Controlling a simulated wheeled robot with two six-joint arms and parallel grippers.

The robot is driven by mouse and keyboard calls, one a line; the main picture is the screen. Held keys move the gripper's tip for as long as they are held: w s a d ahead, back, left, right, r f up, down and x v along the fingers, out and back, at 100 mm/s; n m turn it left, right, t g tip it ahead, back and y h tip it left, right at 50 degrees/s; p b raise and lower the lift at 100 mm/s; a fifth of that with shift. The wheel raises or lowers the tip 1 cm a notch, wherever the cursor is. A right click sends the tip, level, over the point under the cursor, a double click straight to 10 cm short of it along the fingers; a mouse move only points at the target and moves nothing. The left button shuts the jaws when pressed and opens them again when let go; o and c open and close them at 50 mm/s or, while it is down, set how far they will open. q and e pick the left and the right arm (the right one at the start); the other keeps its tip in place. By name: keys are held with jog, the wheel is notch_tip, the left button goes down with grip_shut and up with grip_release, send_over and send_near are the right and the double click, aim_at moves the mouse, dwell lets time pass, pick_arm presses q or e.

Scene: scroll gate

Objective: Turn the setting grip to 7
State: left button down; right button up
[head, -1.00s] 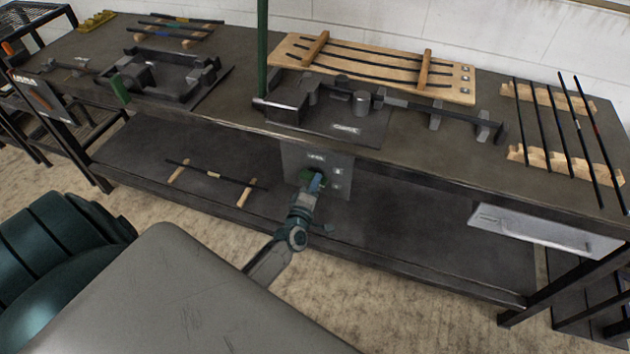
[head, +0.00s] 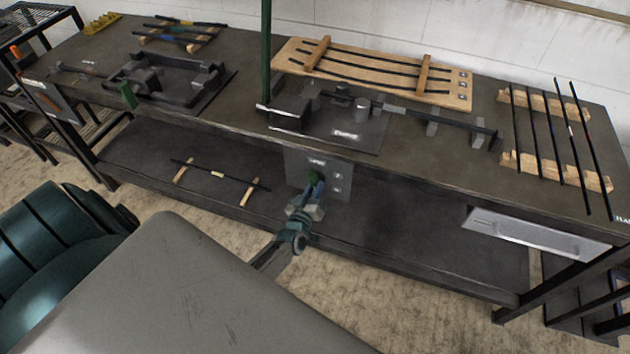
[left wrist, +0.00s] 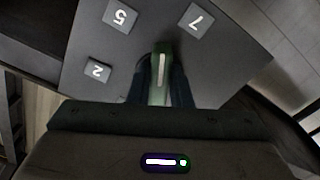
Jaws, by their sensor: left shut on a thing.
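The setting grip is a green bar with a white line (left wrist: 162,62), seen in the left wrist view on a grey plate (left wrist: 138,48). The plate carries number tags 2 (left wrist: 97,70), 5 (left wrist: 120,16) and 7 (left wrist: 196,20). The white line points up in that picture, between 5 and 7. My left gripper (left wrist: 162,92) is shut on the grip, one dark finger on each side. In the head view the plate (head: 337,166) hangs below the bench's front edge, and my left gripper (head: 315,188) covers most of the grip. My right gripper is not in view.
The bench top (head: 240,120) above holds a dark fixture (head: 345,125) with a tall green post (head: 266,50), a wooden rack (head: 380,75) and rods on wooden blocks. A lower shelf (head: 400,235) lies behind the plate. A pale panel (head: 540,235) hangs at right.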

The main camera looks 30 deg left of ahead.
pick_arm(q)
jog(key=m, duration=0.1)
jog(key=m+p, duration=0.1)
jog(key=m, duration=0.3)
jog(key=shift+s+a+f+p, duration=0.15)
jog(key=shift+a+p, duration=0.1)
jog(key=shift+p, duration=0.15)
dwell(0.3)
jog(key=c, duration=1.3)
grip_release()
jog(key=b+v, duration=0.1)
jog(key=v, duration=0.9)
jog(key=shift+s+d, duration=0.15)
jog(key=shift+s, duration=0.15)
